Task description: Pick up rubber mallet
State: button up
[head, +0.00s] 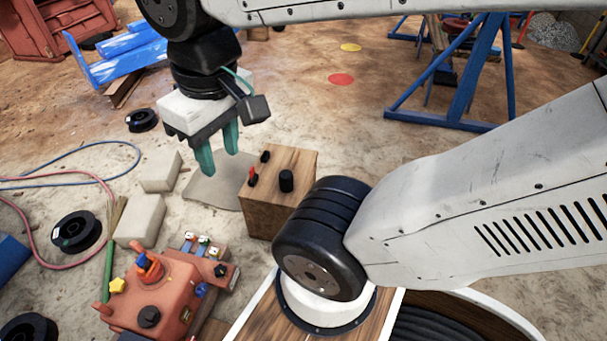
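My gripper (219,162) hangs in the upper left of the head view with its teal fingers pointing down. The fingers are apart, with nothing visible between them. I cannot make out a rubber mallet for certain, and I cannot tell whether any of these dark pieces is part of one.
An orange-red machine (165,300) with coloured knobs stands at the lower left. Pale blocks (140,220), black spools (76,231) and hoses lie near it. A blue steel frame (465,80) stands at the upper right. Sandy floor between is mostly clear.

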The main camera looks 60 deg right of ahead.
aim_at(286, 177)
jog(key=z, duration=2.6)
jog(key=k, duration=0.8)
jog(key=u, duration=1)
jog(key=i, duration=1)
jog(key=k, duration=0.65)
jog(key=z, duration=0.65)
jog(key=i, duration=1.2)
jog(key=u, duration=0.15)
